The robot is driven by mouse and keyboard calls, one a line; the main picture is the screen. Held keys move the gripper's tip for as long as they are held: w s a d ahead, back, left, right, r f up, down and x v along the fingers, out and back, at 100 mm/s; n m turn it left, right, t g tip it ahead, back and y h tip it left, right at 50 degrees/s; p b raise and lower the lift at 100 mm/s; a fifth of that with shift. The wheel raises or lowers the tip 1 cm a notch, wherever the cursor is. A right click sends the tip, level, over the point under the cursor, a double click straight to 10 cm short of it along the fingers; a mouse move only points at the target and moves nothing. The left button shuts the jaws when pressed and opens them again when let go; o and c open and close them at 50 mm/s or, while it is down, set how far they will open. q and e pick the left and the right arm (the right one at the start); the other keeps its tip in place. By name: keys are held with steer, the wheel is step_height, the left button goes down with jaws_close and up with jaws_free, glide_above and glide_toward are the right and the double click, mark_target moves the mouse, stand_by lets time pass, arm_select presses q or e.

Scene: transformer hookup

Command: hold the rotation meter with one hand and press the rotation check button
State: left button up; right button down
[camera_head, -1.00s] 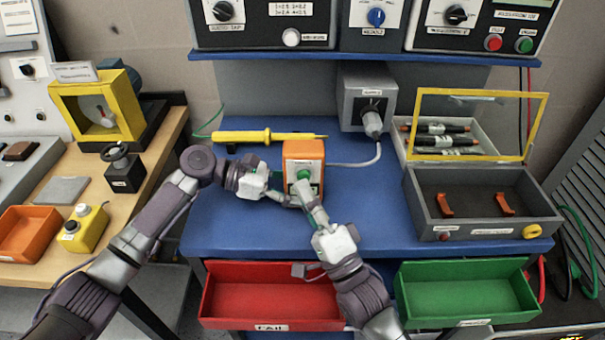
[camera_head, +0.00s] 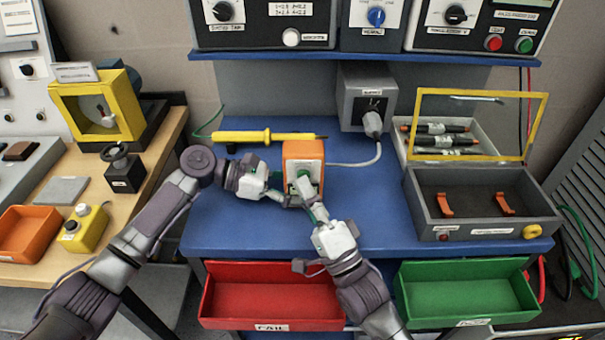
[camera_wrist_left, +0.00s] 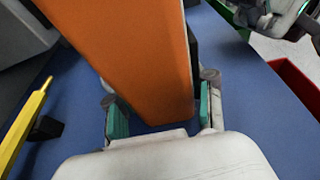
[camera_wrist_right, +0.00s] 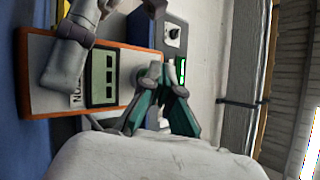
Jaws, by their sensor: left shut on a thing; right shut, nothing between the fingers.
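The rotation meter (camera_head: 303,151) is an orange box with a pale front face, upright on the blue bench. My left gripper (camera_head: 280,196) is shut on its lower part from the left. In the left wrist view the green-padded fingers (camera_wrist_left: 160,113) stand on either side of the orange body (camera_wrist_left: 135,50). My right gripper (camera_head: 303,184) is shut and empty, its tips in front of the meter's face. In the right wrist view the closed fingertips (camera_wrist_right: 163,74) are beside the meter's display (camera_wrist_right: 104,77). The rotation check button is largely hidden by the fingers; contact is unclear.
A yellow probe (camera_head: 240,137) lies behind the meter. A grey supply box (camera_head: 362,90) with a plugged cable stands behind right. An open grey case (camera_head: 470,232) is at right. Red (camera_head: 270,303) and green (camera_head: 465,291) bins sit below the bench edge.

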steer(key=shift+s, duration=0.9)
steer(key=s, duration=0.6)
stand_by(0.7)
arm_select(q)
steer(key=o, duration=0.9)
steer(key=shift+o, duration=0.2)
